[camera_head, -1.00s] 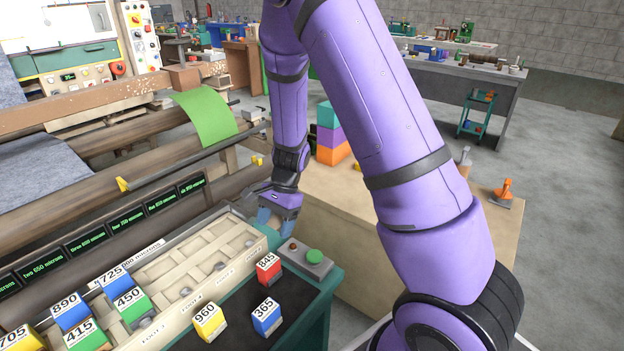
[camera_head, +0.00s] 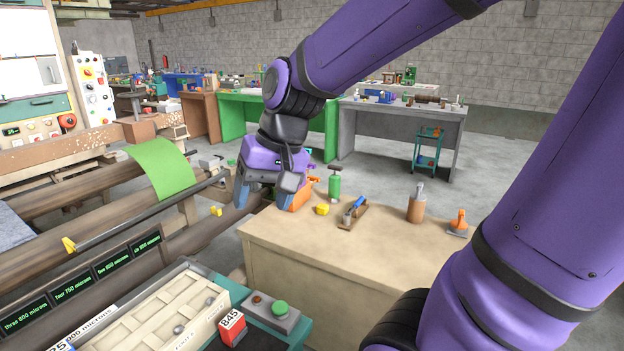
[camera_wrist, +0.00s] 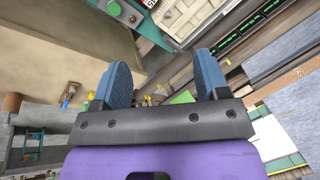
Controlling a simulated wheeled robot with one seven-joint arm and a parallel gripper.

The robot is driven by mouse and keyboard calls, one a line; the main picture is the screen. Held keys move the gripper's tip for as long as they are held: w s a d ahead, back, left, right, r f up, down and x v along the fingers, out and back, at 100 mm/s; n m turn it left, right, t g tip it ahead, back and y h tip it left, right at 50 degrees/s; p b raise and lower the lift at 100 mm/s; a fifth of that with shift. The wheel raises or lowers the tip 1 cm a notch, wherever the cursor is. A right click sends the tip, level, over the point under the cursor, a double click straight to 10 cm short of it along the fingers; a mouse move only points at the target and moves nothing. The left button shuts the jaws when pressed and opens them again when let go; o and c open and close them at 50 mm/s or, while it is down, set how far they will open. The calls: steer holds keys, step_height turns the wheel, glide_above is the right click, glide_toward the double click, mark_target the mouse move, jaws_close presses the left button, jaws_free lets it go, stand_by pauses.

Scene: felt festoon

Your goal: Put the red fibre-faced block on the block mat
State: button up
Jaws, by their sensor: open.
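The red block (camera_head: 233,328), with a white top labelled 845, stands at the bottom of the head view, on a dark surface (camera_head: 257,342) beside the tray. I cannot tell whether that surface is the block mat. My gripper (camera_head: 262,197) is open and empty, well above and behind the red block, near the far left corner of the workbench. Its two blue fingers stand apart in the wrist view (camera_wrist: 163,82), with nothing between them. The lower edge of the head view cuts off the rest of the dark surface.
A pale compartment tray (camera_head: 165,312) lies left of the block. A button box (camera_head: 272,311) with a green button stands behind it. The wooden workbench (camera_head: 345,250) carries a green bottle (camera_head: 335,186), a brush and other tools. Machine rollers (camera_head: 90,195) run along the left.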

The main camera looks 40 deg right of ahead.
steer(key=s+d+r+n+t+h, duration=0.2)
steer(key=s+r, duration=0.3)
steer(key=s, duration=0.4)
steer(key=shift+s+d+n+t+h, duration=0.2)
steer(key=shift+n+t+h, duration=0.15)
steer(key=shift+n, duration=0.35)
